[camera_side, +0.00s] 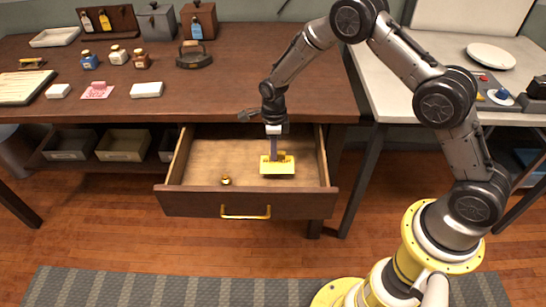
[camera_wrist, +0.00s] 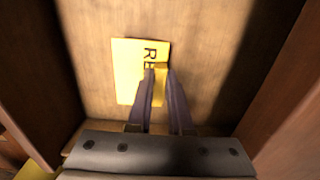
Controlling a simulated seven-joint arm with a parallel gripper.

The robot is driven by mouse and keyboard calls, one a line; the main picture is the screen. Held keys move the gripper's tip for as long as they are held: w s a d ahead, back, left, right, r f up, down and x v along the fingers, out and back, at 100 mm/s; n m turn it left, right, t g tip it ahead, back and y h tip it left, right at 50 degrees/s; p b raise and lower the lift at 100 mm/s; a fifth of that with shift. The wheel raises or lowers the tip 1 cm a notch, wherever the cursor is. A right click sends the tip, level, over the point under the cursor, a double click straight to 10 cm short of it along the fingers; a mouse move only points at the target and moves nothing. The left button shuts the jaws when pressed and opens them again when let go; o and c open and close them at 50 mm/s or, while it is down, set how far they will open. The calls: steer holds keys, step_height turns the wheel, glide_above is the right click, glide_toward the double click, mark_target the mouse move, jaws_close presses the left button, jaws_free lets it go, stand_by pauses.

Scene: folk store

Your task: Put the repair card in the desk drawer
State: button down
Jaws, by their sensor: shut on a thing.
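The repair card (camera_side: 277,168) is a yellow and pale card with dark lettering, inside the open desk drawer (camera_side: 247,203). In the wrist view the card (camera_wrist: 128,68) shows the letters "RE" over the drawer's wooden bottom (camera_wrist: 205,50). My gripper (camera_side: 275,152) reaches down into the drawer and is shut on the card's yellow raised part. In the wrist view both fingers (camera_wrist: 162,90) hold that part between their tips. I cannot tell whether the card touches the drawer bottom.
A small dark and yellow object (camera_side: 225,180) lies in the drawer, left of the card. Drawer walls stand close on both sides. The desk top (camera_side: 235,95) above holds bottles, cards, boxes and a dark iron-like tool (camera_side: 194,56).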

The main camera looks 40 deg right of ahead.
steer(key=shift+w+f, duration=0.15)
steer(key=shift+f, duration=1.55)
steer(key=shift+f, duration=0.1)
steer(key=c, duration=0.8)
jaws_free()
steer(key=shift+c, duration=0.2)
step_height(320, 180, up, 12)
steer(key=shift+r, duration=0.25)
